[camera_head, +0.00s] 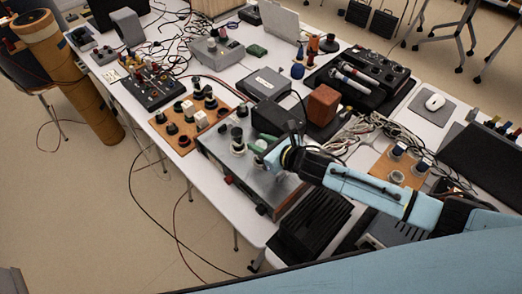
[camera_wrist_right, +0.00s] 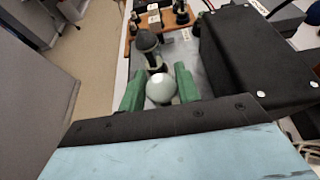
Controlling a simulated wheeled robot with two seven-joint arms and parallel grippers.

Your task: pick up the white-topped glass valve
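The white-topped glass valve (camera_wrist_right: 160,88) shows in the right wrist view as a pale, shiny rounded top. It lies between the two green fingers of my right gripper (camera_wrist_right: 160,80). The fingers are close along both sides of it; I cannot tell whether they press on it. In the head view my right gripper (camera_head: 265,155) is low over the grey metal chassis (camera_head: 232,165), beside the dark box. There the valve is too small and covered to make out. My left gripper is not in view.
A dark-topped tube (camera_wrist_right: 147,42) stands just beyond the fingers. A black box (camera_wrist_right: 255,60) rises close on the right. A wooden board (camera_head: 190,117) with several components lies left of the chassis. A black finned heat sink (camera_head: 312,225) is near the front edge.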

